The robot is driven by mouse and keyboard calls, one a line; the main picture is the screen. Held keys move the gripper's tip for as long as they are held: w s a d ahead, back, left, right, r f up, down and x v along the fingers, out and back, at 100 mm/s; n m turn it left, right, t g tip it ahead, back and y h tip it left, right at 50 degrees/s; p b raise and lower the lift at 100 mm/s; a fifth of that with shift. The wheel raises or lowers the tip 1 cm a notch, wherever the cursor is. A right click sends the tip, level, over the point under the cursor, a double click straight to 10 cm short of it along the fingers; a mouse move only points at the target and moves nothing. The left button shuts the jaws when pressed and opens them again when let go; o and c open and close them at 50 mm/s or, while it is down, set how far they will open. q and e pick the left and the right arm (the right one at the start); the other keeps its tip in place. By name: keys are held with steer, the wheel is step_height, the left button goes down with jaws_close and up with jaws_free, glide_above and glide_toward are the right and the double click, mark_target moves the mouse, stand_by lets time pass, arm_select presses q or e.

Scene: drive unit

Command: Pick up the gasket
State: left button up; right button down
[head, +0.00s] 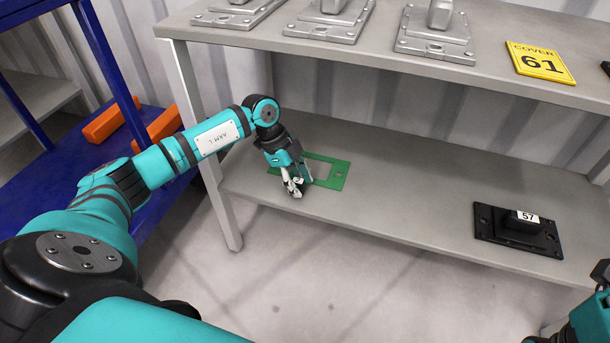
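The gasket (339,175) is a flat green rectangular frame with a large opening, lying on the grey lower shelf (400,205). My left gripper (298,184) points down over the gasket's left part, and its fingers hide some of the frame there. The fingers are small in this view, so I cannot tell whether they are open or shut, or whether they touch the gasket. Part of my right arm shows at the lower right edge, but its fingertips do not show.
A black part labelled 57 (517,230) sits on the lower shelf at the right. A blue rack with orange blocks (112,122) stands at the left. The shelf's middle is clear.

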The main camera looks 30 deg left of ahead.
arm_select(q)
jaws_close()
steer(key=shift+r, duration=0.15)
